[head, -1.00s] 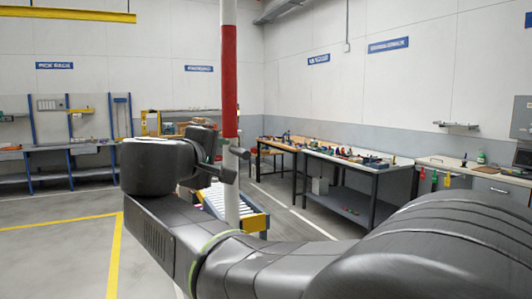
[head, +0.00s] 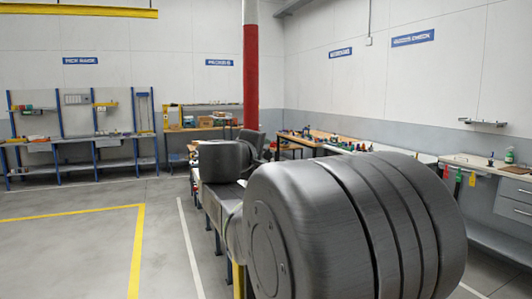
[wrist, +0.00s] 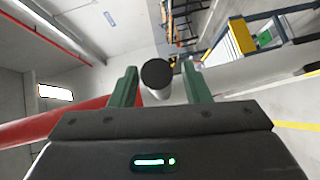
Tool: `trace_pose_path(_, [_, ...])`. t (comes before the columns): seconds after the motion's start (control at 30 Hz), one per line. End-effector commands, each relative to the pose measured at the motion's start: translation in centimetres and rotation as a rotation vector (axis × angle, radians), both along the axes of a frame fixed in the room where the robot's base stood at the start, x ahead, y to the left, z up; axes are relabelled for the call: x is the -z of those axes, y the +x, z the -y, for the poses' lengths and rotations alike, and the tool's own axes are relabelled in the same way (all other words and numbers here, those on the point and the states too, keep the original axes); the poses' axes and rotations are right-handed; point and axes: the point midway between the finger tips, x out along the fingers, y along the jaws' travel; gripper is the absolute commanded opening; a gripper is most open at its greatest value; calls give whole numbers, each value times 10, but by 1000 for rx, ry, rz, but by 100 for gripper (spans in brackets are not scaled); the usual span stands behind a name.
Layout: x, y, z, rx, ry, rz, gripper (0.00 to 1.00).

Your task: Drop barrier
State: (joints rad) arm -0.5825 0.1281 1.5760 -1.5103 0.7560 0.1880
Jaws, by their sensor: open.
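The barrier is a red and white pole (head: 250,75) standing upright in the head view, its lower part hidden by my arm. In the wrist view its red part (wrist: 50,121) crosses at the left and its white part (wrist: 255,70) at the right, behind my fingers. A short white stub with a dark round cap (wrist: 157,74) shows between the two green fingers. My gripper (wrist: 159,68) is open around the stub's line of sight; I cannot tell whether it touches.
A blue-framed workbench (head: 82,142) stands along the back left wall. Another workbench (head: 345,145) runs along the right wall, with a grey drawer cabinet (head: 513,203) farther right. Yellow lines (head: 137,250) mark the open floor at left. A conveyor with yellow edging (wrist: 241,36) shows in the wrist view.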

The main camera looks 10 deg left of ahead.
Motion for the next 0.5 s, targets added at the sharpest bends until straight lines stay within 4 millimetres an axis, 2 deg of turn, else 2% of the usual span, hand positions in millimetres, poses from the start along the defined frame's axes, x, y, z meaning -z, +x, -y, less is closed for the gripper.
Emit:
trace_pose_path(0.13, [0,0,0,0,0,0,43])
trace_pose_path(0.3, [0,0,0,0,0,0,10])
trace_pose_path(0.37, [0,0,0,0,0,0,0])
trace_pose_path(0.5, [0,0,0,0,0,0,0])
